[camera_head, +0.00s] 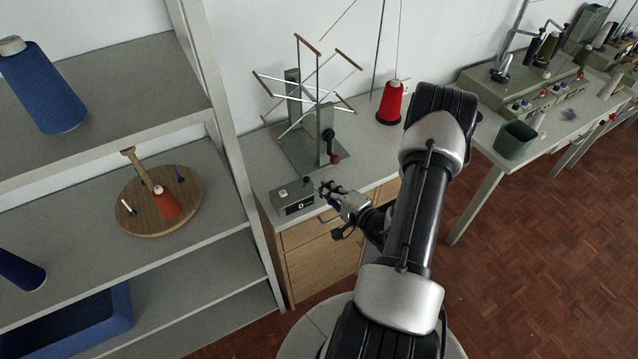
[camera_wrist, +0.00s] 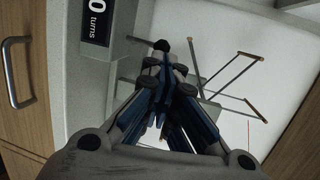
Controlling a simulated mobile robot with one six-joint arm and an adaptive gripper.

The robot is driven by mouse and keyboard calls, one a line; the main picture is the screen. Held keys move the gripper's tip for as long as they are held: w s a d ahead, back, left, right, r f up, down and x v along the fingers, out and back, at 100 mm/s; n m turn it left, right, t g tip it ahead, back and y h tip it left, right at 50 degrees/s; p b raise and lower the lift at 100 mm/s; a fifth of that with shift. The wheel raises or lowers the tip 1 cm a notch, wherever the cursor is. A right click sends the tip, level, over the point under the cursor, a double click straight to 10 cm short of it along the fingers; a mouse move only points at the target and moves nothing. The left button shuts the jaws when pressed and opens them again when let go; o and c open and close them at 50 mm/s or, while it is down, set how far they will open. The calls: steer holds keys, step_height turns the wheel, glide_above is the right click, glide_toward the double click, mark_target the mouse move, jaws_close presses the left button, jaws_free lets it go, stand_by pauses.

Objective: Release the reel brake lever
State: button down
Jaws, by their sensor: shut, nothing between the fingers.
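The reel (camera_head: 312,84), with thin metal arms tipped in wood, stands on a grey post unit on the cabinet top; it also shows in the wrist view (camera_wrist: 233,72). A black ball knob (camera_head: 328,134) sits on the near post, with a dark red-black knob (camera_head: 335,158) below it; I cannot tell for certain which belongs to the brake lever. In the wrist view a black ball knob (camera_wrist: 161,45) shows just beyond my fingertips. My gripper (camera_head: 322,190) is shut and empty, low over the cabinet front, beside the counter box; its fingers show in the wrist view (camera_wrist: 169,78).
A grey counter box (camera_head: 293,197) reading "0 turns" (camera_wrist: 97,18) sits at the cabinet's front edge, left of my gripper. A red yarn cone (camera_head: 390,103) stands behind right. A shelf unit (camera_head: 222,110) stands close on the left. A machine table (camera_head: 475,130) is at right.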

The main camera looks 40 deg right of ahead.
mark_target(305, 183)
steer(key=shift+w+d+f, duration=0.1)
steer(key=shift+w+f, duration=0.05)
steer(key=shift+w, duration=0.6)
steer(key=shift+w+f, duration=0.15)
steer(key=shift+w, duration=0.6)
steer(key=shift+w+r+g+p, duration=0.2)
steer(key=shift+g+p, duration=0.1)
steer(key=shift+p, duration=0.05)
